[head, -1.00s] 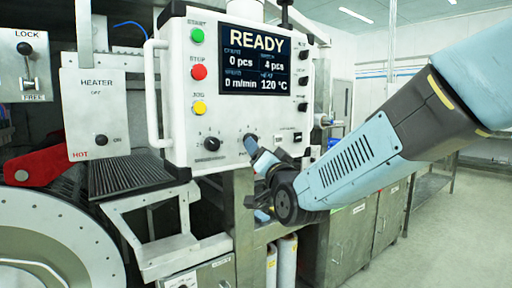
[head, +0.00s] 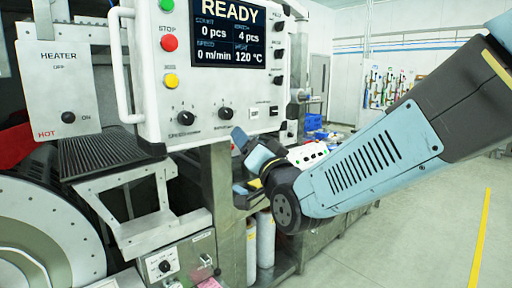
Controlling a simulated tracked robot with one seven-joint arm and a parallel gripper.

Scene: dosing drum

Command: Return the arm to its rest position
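My arm (head: 375,165), light blue and dark grey, reaches in from the right edge in the head view. Its wrist end points left and away, in front of the machine's lower right side. My gripper (head: 256,154) is at the far end of the wrist, just below the control panel (head: 150,80) in the picture. Its fingers are small and partly hidden by the wrist, so I cannot tell whether they are open or shut. I see no object held in it.
A grey heater box (head: 62,85) and a large round drum (head: 45,235) stand at the left. A metal bracket (head: 135,225) and a small switch box (head: 180,258) are below the panel. The floor (head: 420,235) at the right is clear, with a yellow line (head: 480,240).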

